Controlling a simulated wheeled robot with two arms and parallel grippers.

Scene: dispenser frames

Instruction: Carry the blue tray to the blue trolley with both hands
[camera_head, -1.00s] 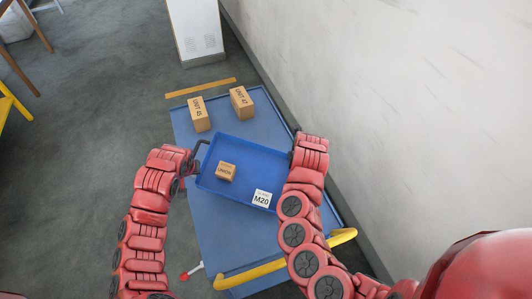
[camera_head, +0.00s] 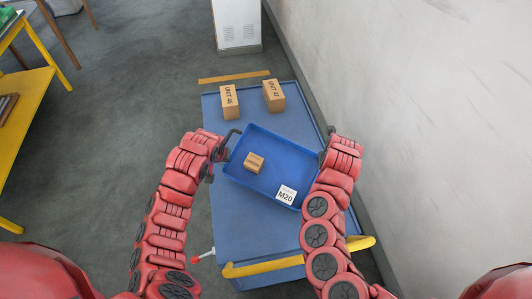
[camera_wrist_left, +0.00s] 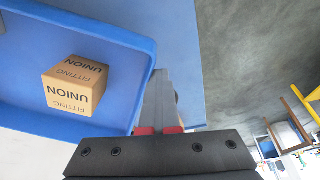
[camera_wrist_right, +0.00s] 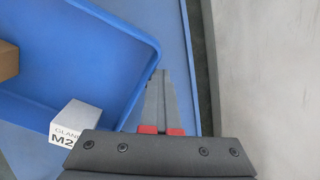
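The blue tray (camera_head: 243,178) is over the near half of the blue trolley's top (camera_head: 240,222); I cannot tell whether it touches it. In it are a small cardboard UNION box (camera_head: 254,163) and a white M20 box (camera_head: 286,195).
Two cardboard boxes, one at left (camera_head: 230,101) and one at right (camera_head: 273,96), stand on the trolley's far end. The trolley has a yellow push handle (camera_head: 265,267) at its near end. A white wall (camera_head: 430,110) runs close along the right. A yellow table (camera_head: 25,130) stands at left.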

